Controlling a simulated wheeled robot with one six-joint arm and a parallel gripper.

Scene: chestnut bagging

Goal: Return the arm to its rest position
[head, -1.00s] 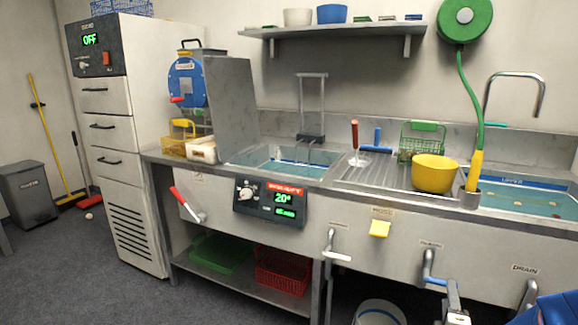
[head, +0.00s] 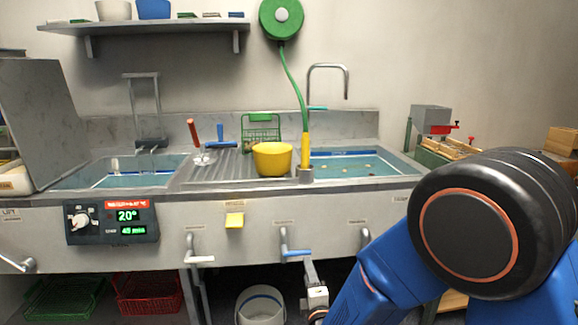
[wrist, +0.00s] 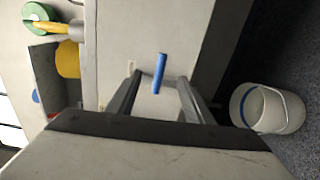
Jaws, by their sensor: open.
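My arm (head: 470,235), with blue links and a black joint cap, fills the lower right of the head view. My gripper (head: 312,275) is at the bottom middle, just below the blue-handled lever (head: 296,252) on the sink front. In the wrist view my gripper (wrist: 160,90) is open, its two fingers apart with no object held. The blue lever handle (wrist: 160,72) shows between the fingertips there; I cannot tell how far ahead of them it lies.
The sink bench front (head: 160,215) is close to my gripper. A white bucket (head: 260,304) stands on the floor below; it also shows in the wrist view (wrist: 267,108). A yellow bowl (head: 272,158) sits on the drainboard. A machine with a red knob (head: 432,120) stands at right.

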